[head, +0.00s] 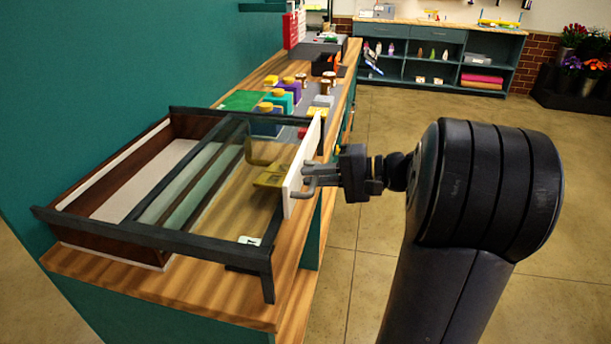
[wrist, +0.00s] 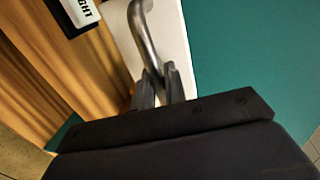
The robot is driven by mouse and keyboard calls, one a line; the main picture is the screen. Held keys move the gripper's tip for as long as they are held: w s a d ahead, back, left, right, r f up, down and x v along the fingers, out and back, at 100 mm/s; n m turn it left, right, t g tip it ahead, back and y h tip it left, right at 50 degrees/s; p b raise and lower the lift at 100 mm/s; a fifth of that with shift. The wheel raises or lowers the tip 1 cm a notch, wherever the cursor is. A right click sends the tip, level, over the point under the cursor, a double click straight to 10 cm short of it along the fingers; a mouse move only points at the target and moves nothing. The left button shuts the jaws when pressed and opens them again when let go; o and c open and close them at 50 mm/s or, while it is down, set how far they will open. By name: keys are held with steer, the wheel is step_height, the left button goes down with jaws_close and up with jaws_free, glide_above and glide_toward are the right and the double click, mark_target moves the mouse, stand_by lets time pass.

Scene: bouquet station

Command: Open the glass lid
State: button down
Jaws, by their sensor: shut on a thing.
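The glass lid (head: 205,185) is a clear pane between two dark rails (head: 150,232). A white front panel (head: 296,180) stands upright at its right end, carrying a bent metal handle (head: 308,186). The handle also shows in the wrist view (wrist: 146,38), in front of the white panel (wrist: 176,45). My gripper (head: 325,178) is shut on the handle, its two fingers (wrist: 160,90) closed around the bar's lower end. The left part of the brown box (head: 95,222), with a pale floor, looks uncovered. The glass reaches right, over the wooden counter.
The wooden counter (head: 90,268) runs back along a teal wall. A gold-brown object (head: 272,177) shows through the glass. Several yellow-topped jars (head: 285,90) and a green mat (head: 240,100) stand behind the frame. The floor (head: 400,120) right of the counter is clear.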

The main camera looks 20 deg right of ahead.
steer(key=c, duration=1.8)
jaws_free()
steer(key=v, duration=1.1)
steer(key=shift+b, duration=0.4)
steer(key=shift+w+a, duration=0.15)
steer(key=x, duration=1.1)
steer(key=shift+p, duration=0.4)
